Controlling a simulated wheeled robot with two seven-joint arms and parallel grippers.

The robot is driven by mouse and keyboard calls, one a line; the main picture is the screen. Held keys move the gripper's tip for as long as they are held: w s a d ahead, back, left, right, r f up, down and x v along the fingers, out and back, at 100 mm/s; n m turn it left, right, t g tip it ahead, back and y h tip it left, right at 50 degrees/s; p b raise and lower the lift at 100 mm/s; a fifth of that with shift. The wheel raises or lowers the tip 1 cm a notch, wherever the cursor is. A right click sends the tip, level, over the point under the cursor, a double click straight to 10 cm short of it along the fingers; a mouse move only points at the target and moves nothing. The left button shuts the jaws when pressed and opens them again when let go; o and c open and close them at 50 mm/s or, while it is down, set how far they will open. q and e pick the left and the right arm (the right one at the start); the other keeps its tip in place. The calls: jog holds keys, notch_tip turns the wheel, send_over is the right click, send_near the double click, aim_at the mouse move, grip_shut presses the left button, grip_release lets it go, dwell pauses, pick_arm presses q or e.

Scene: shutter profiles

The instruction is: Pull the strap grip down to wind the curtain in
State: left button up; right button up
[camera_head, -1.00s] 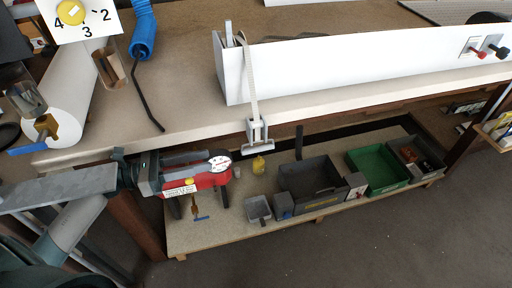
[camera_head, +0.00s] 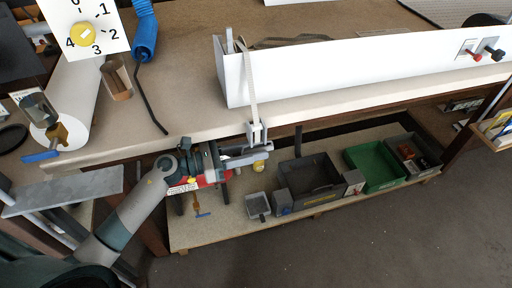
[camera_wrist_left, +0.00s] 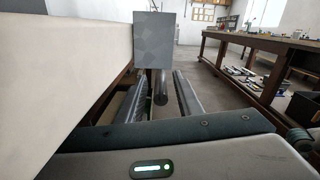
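The strap grip (camera_head: 256,132) is a grey handle at the lower end of a pale strap (camera_head: 248,80). The strap hangs over the front of the long white box (camera_head: 350,65) on the bench. In the left wrist view the grip shows as a grey block (camera_wrist_left: 155,42) with a bar beneath it. My left gripper (camera_head: 258,154) is at the grip's lower end, below the bench edge. Its two fingers (camera_wrist_left: 160,98) are apart, with the bar appearing between them. I cannot tell whether they touch it. The curtain cannot be made out. My right gripper is out of view.
The bench front edge (camera_head: 330,110) lies just above my left gripper. The lower shelf holds a red tool (camera_head: 213,178), a dark bin (camera_head: 309,176) and a green bin (camera_head: 375,168). Open floor lies in front.

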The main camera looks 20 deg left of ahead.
pick_arm(q)
jog(key=shift+w+d, duration=0.15)
jog(key=shift+d, duration=0.15)
jog(key=shift+c, duration=0.4)
grip_shut()
jog(key=shift+f, duration=0.15)
